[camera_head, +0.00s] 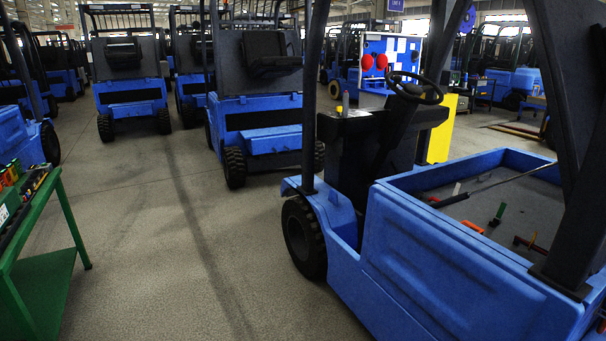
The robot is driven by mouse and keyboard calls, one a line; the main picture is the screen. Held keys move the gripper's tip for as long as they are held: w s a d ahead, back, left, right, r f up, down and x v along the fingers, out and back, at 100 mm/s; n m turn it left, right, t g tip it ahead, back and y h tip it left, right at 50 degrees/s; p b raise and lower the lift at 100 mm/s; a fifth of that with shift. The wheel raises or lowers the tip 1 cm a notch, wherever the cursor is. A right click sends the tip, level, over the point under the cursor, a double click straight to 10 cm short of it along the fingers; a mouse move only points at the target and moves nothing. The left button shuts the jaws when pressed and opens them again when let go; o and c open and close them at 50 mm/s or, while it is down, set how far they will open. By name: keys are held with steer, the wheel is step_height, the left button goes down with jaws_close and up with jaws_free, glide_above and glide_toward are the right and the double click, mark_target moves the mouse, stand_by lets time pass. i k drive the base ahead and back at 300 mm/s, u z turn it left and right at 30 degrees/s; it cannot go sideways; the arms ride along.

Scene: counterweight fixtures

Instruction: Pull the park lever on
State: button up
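A blue forklift (440,265) with an open body fills the right side. Its black steering wheel (414,88) sits on a dark column. A small upright grey-purple piece (345,103) stands on top of the dark front console (350,128). In the open body lie or stand a long thin dark rod (495,185), a small green-topped piece (498,214), a red piece (472,227) and a dark red piece (530,244). I cannot tell which of these, if any, is the park lever. My gripper is not in view.
A green table (42,262) with tools stands at the left edge. More blue forklifts (265,110) stand behind. A yellow panel (441,130) and a blue-white board (392,58) are beyond the near truck. The grey floor (185,265) between table and truck is clear.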

mark_target(346, 98)
steer(key=z, duration=0.05)
steer(key=i, duration=1.1)
steer(key=u, duration=0.45)
steer(key=i, duration=0.6)
steer(key=u, duration=0.85)
steer(key=i, duration=1.5)
steer(key=u, duration=0.1)
